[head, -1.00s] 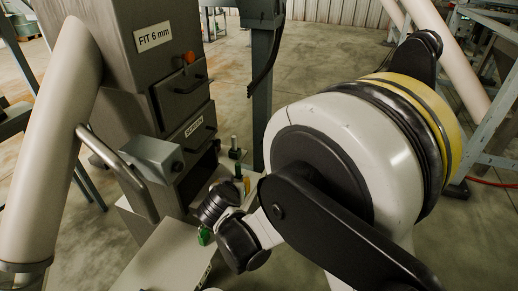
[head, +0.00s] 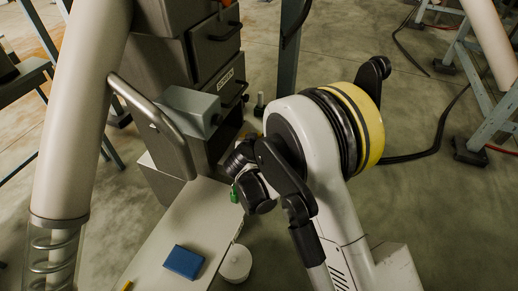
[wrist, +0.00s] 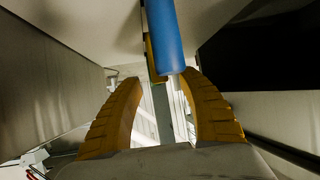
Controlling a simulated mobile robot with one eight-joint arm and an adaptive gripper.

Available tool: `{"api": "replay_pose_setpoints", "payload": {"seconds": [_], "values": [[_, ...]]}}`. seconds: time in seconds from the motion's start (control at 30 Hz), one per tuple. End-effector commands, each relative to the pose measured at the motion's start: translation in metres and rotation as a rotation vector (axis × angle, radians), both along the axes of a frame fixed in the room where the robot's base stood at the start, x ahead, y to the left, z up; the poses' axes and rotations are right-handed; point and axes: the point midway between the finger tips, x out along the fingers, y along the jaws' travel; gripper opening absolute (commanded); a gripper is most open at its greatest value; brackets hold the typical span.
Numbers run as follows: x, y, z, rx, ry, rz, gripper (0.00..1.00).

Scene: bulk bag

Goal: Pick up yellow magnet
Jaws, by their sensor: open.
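My gripper (wrist: 162,82) shows its two orange ridged fingers in the wrist view, spread apart with nothing held between them. A blue cylinder (wrist: 166,35) hangs down from the top of that view, with its end near the gap between the fingertips. A narrow yellow piece (wrist: 151,58) shows just left of the cylinder, partly hidden by it. I cannot tell whether this is the yellow magnet. In the head view my arm blocks the fingers. A small yellow piece (head: 127,286) is cut off at the bottom edge of that view.
A grey machine (head: 167,70) with drawers stands left of my arm. A beige pipe (head: 85,110) rises at left. Grey panels flank my gripper closely in the wrist view.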

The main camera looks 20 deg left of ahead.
Motion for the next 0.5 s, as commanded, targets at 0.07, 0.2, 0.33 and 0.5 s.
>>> {"api": "replay_pose_setpoints", "payload": {"seconds": [0.07, 0.2, 0.33, 0.5], "values": [[0.011, 0.001, -0.009, 0.0, 0.0, -0.001, 0.47], [0.019, 0.002, -0.011, 0.0, -0.001, 0.0, 0.47], [0.02, 0.002, -0.01, 0.0, -0.001, 0.0, 0.47], [0.019, 0.002, -0.01, -0.001, -0.001, 0.0, 0.18]]}}
